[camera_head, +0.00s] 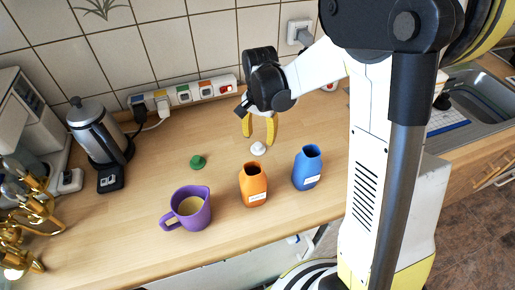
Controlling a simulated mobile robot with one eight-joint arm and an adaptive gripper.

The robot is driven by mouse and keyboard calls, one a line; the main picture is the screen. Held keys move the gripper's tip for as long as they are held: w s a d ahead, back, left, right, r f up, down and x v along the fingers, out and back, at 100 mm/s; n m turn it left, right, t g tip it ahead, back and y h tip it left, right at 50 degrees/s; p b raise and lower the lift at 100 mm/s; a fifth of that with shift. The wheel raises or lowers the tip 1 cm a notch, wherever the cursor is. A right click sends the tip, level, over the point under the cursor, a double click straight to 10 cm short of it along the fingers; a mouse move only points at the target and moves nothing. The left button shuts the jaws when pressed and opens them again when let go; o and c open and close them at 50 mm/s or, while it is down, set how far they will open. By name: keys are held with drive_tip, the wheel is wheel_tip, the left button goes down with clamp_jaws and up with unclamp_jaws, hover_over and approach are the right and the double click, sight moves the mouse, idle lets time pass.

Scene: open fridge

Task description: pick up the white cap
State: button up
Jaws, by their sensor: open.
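The small white cap (258,148) lies on the wooden counter, behind the orange bottle (253,184) and the blue bottle (307,167). My gripper (259,142) has yellow fingers, points downward and is open. Its fingertips are close to the cap, which shows at the tips, below and between them in the picture. I cannot tell whether the fingers touch the cap. The cap is not held.
A green cap (197,161) lies to the left, and a purple mug (187,209) stands in front of it. A metal kettle (96,132) and brass-coloured object (32,205) are further left. A power strip (185,94) runs along the tiled wall. A sink (474,101) is at right.

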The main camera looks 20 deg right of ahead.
sight(258, 144)
drive_tip(key=f+b, duration=0.1)
drive_tip(key=f, duration=0.1)
drive_tip(key=f+b, duration=0.1)
drive_tip(key=f, duration=0.2)
drive_tip(key=shift+w+a, duration=0.1)
drive_tip(key=shift+w, duration=0.1)
drive_tip(key=c, duration=1)
drive_tip(key=shift+o, duration=0.2)
drive_tip(key=shift+r, duration=0.1)
